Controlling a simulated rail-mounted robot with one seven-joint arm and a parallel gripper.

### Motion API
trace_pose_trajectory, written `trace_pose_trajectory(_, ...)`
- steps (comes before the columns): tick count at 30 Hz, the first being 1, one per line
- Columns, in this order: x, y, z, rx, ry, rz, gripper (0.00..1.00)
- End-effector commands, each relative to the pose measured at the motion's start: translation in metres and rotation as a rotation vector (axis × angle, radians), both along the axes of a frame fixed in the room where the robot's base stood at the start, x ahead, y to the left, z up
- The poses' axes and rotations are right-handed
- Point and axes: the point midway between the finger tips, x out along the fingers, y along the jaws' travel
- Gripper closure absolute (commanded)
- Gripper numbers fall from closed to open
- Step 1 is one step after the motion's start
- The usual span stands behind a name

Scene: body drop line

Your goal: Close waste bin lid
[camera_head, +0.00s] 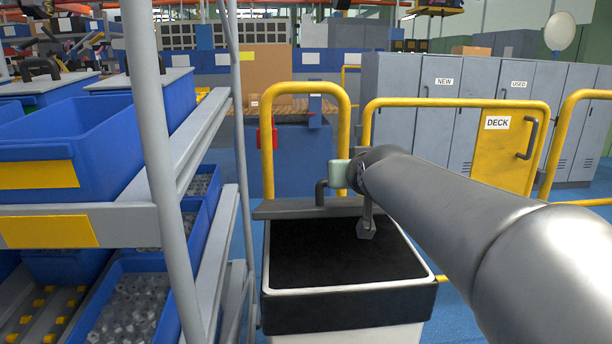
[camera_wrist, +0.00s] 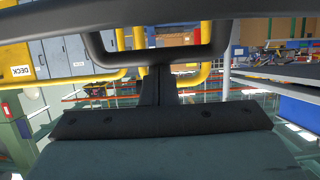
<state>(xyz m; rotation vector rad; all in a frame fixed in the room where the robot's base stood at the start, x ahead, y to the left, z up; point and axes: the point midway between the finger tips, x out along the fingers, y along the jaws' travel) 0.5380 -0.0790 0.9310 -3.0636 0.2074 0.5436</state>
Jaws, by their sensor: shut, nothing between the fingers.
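The waste bin (camera_head: 350,310) stands in front of me in the head view, white below with a black band and a pale rim around its dark opening. Its lid (camera_head: 285,210) shows as a thin grey slab, nearly edge-on, along the back of the bin, raised off the opening. My gripper (camera_head: 367,230) reaches in from the right and hangs over the back right of the opening, with its fingers shut and empty. A dark hooked part (camera_head: 320,192) stands above the lid. In the wrist view a dark loop and panel fill the near field; I cannot tell whether they touch the fingers.
A metal rack (camera_head: 160,130) with blue bins (camera_head: 90,130) stands close on the left. Yellow rails (camera_head: 350,95) stand behind the bin. Grey lockers (camera_head: 400,90) and a yellow DECK gate (camera_head: 510,150) are at the right. Some floor shows right of the bin.

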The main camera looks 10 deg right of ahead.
Motion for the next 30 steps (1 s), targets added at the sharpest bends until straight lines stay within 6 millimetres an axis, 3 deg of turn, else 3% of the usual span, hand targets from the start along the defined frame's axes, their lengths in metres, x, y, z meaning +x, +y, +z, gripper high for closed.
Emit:
trace_pose_trajectory(7, -0.007, -0.006, -0.009, 0.0, 0.001, -0.014, 1.0)
trace_pose_trajectory(22, -0.007, -0.007, -0.009, 0.0, 0.001, -0.015, 1.0)
trace_pose_trajectory(30, 0.009, 0.008, 0.017, 0.001, 0.003, 0.016, 1.0)
